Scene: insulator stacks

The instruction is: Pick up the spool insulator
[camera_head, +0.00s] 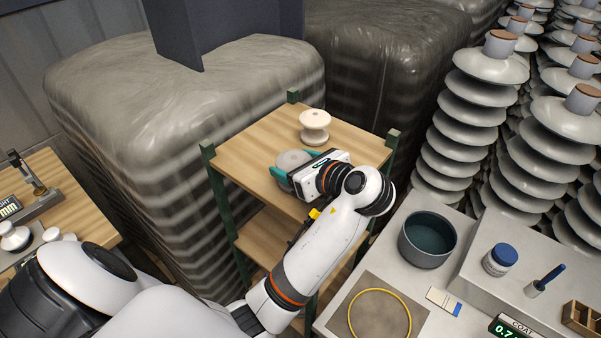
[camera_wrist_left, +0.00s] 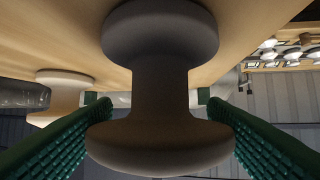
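A grey spool insulator (camera_head: 293,159) stands on the wooden top shelf (camera_head: 262,132) of a green-posted rack. My left gripper (camera_head: 298,170) reaches in from the front, with its teal fingers on either side of this spool. In the left wrist view the spool (camera_wrist_left: 160,90) fills the middle, shaded dark, with its narrow waist between the two green ribbed fingers. Gaps show between the waist and the fingers, so the left gripper (camera_wrist_left: 157,104) is open around it. A cream spool insulator (camera_head: 315,126) stands behind on the same shelf. My right gripper is not in view.
On the right, a grey bench holds a dark bowl (camera_head: 427,240), a yellow ring (camera_head: 379,316) and a blue-capped jar (camera_head: 500,259). Tall insulator stacks (camera_head: 483,100) stand behind it. Wrapped bales (camera_head: 190,100) flank the rack. A bench with small white insulators (camera_head: 15,236) is at left.

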